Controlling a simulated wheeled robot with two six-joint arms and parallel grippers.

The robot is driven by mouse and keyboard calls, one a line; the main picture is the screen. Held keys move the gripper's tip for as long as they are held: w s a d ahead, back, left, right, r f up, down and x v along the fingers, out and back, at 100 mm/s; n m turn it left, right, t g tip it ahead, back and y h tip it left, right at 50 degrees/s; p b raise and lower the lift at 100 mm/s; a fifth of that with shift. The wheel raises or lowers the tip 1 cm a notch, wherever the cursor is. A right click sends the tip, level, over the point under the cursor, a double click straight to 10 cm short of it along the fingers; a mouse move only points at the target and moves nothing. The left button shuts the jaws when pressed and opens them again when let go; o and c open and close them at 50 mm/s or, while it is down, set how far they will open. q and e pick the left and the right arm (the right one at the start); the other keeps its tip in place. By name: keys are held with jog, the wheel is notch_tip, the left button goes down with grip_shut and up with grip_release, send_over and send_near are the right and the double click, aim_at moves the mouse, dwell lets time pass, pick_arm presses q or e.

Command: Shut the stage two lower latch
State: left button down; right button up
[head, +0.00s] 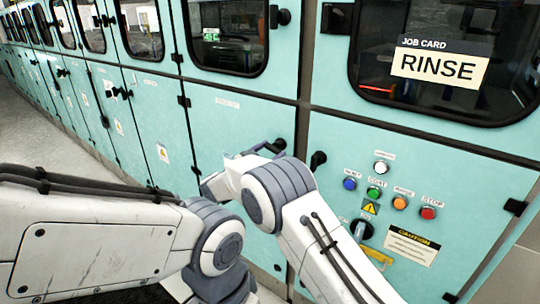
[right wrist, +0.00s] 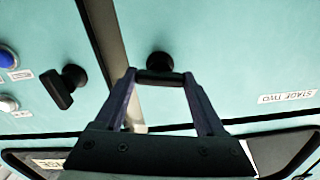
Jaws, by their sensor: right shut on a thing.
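The stage two lower latch (head: 279,145) is a small black handle near the upper right corner of a teal lower door (head: 235,122). In the right wrist view the latch (right wrist: 160,62) shows between my fingertips, its dark bar lying crosswise between them. My right gripper (head: 266,150) is shut on this latch; its fingers also show in the right wrist view (right wrist: 160,78). The "STAGE TWO" label (right wrist: 287,97) appears upside down there. The door looks flush with its frame. My forearm and wrist hide part of the door. My left gripper is not in view.
A second black latch (head: 317,160) sits just right, across the dark seam. Right of it are colored buttons, a black selector (head: 361,230) and a caution label (head: 411,245). Windowed upper doors run above, one with a RINSE card (head: 440,66). Grey floor (head: 60,140) is clear at left.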

jog(key=m+b, duration=0.2)
jog(key=m, duration=0.1)
jog(key=shift+f+m+b, duration=0.2)
jog(key=shift+m+b, duration=0.1)
jog(key=shift+b, duration=0.1)
jog(key=shift+r+m+b, duration=0.1)
jog(key=shift+m+b, duration=5.15)
jog(key=shift+m, duration=0.55)
jog(key=shift+r, duration=0.1)
jog(key=o, duration=1.3)
jog(key=shift+a, duration=0.15)
